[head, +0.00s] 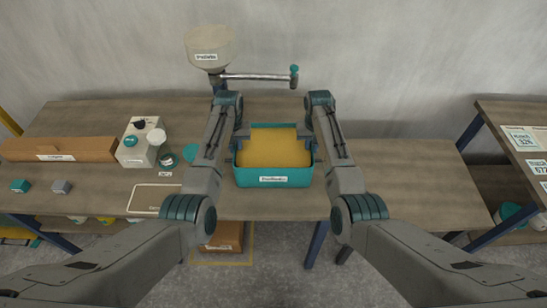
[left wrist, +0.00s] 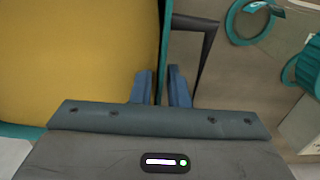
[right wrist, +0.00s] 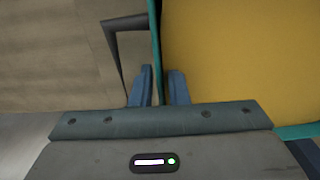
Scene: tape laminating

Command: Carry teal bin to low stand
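The teal bin (head: 272,181), filled with a yellow-orange surface, is at the middle of the table between my arms. My left gripper (left wrist: 160,82) is at its left side wall and my right gripper (right wrist: 160,82) at its right side wall. In each wrist view one finger is on the inner side of the thin teal wall and one on the outer side, with a narrow gap. Whether they clamp the wall cannot be told. A dark side handle (left wrist: 208,40) shows beside the left gripper; another (right wrist: 113,45) shows beside the right one. I cannot identify a low stand.
A white box (head: 140,142), a long brown box (head: 60,149) and small items lie on the table's left. A grey hopper (head: 209,50) with a side bar (head: 258,77) rises behind. The table's right (head: 410,185) is clear. A brown carton (head: 226,236) is on the floor below.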

